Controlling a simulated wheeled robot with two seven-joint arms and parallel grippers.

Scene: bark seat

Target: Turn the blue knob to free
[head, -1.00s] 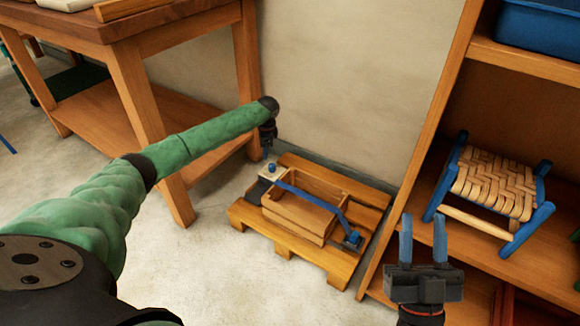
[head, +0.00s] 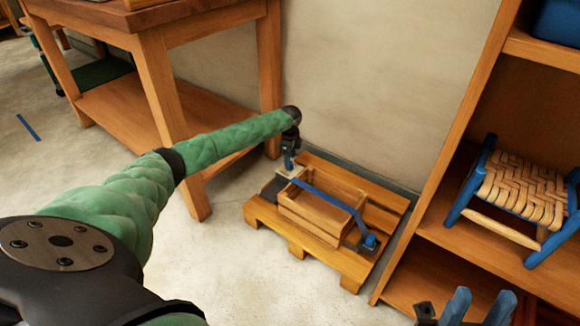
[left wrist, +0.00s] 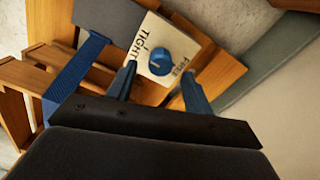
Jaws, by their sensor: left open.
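The blue knob (left wrist: 160,61) sits on a cream plate (left wrist: 180,43) marked TIGHT and FREE in the left wrist view. My left gripper (left wrist: 158,72) is open, with one blue finger on each side of the knob; contact cannot be told. In the head view my left gripper (head: 289,163) is down at the plate and hides the knob. A blue strap (head: 325,198) runs from beside the plate across a wooden crate (head: 312,217). My right gripper (head: 478,308) is at the bottom right, its two blue fingers apart and empty, partly cut off.
The crate and plate rest on a wooden pallet (head: 338,263) by the wall. A blue fitting (head: 369,241) holds the strap's far end. A workbench (head: 158,97) stands left. A shelf unit (head: 447,150) with a woven stool (head: 514,190) stands right.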

